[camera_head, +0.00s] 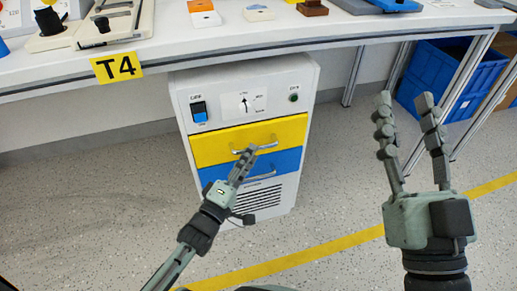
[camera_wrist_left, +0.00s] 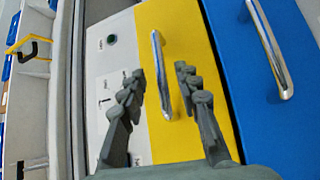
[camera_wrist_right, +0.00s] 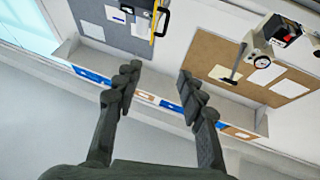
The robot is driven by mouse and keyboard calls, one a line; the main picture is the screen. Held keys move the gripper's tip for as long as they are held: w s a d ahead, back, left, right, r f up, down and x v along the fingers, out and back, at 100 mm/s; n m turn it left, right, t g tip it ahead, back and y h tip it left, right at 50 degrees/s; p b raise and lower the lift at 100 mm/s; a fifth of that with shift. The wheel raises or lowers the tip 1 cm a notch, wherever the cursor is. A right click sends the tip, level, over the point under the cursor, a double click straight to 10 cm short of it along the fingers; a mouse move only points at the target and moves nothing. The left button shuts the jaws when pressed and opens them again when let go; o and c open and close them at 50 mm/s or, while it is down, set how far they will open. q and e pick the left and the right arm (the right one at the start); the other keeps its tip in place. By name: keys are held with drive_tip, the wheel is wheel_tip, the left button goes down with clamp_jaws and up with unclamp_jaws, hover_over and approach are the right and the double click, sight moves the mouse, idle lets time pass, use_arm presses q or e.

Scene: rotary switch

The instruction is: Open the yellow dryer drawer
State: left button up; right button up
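The white dryer (camera_head: 185,95) stands under the table. Its yellow drawer (camera_head: 215,148) looks shut, above a blue drawer (camera_head: 285,162). The yellow drawer has a silver bar handle (camera_head: 262,147), which also shows in the left wrist view (camera_wrist_left: 158,65). My left gripper (camera_head: 247,155) is in front of the yellow drawer at its handle. In the left wrist view its fingers (camera_wrist_left: 160,85) are open, one on each side of the handle's line; I cannot tell whether they touch it. My right gripper (camera_head: 405,100) is open and empty, raised to the right of the dryer.
The table (camera_head: 230,35) with a T4 label (camera_head: 117,67) overhangs the dryer. Table legs (camera_head: 353,75) and blue crates (camera_head: 440,70) stand at the right. The floor in front of the dryer is clear, with a yellow line (camera_head: 300,257).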

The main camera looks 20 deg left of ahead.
use_arm(q)
drive_tip(key=shift+x, duration=1.75)
clamp_jaws()
